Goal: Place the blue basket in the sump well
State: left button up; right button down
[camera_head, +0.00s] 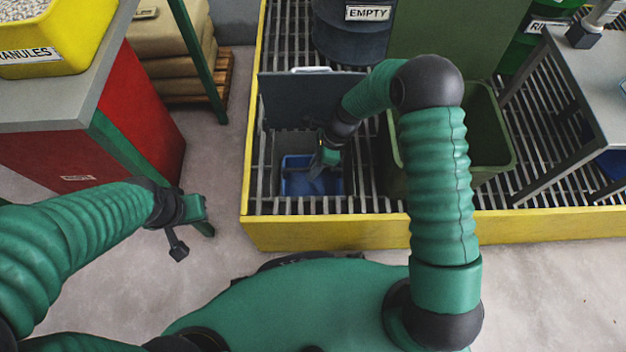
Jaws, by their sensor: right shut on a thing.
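The blue basket (299,183) is in the square opening of the sump well (297,144), below the level of the grating. My right gripper (324,162) reaches down over the opening and is shut on the basket at its upper right side. The gripper hides part of the basket, and I cannot tell whether the basket rests on the well floor. A dark lid (300,100) with a pale handle stands raised behind the opening.
A yellow-edged grated platform (330,236) surrounds the well. A green bin (497,160) stands right of it, a dark drum (352,40) marked EMPTY behind. A red cabinet (150,110) with a yellow granules tub (60,40) stands left. A grey table (590,80) is at right.

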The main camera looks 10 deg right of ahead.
notch_tip(320, 180, down, 5)
jog(key=b, duration=0.2)
jog(key=shift+d+b, duration=0.1)
jog(key=shift+b, duration=0.25)
jog(key=shift+r, duration=0.15)
jog(key=c, duration=1.5)
grip_release()
jog(key=shift+o, duration=0.2)
jog(key=p+v, duration=0.6)
jog(key=v, duration=0.5)
jog(key=s+d+r+n+t+h, duration=0.2)
jog(key=s+r+n, duration=0.4)
jog(key=n, duration=0.4)
jog(key=s+d+r+n+t+h, duration=0.1)
jog(key=s+d+r+n+h, duration=0.1)
jog(key=s+r+n, duration=0.5)
jog(key=s+d+n, duration=0.1)
jog(key=n, duration=0.2)
jog(key=shift+s+r+n+t+h, duration=0.15)
jog(key=shift+s+n+t+h, duration=0.05)
jog(key=shift+n+t+h, duration=0.2)
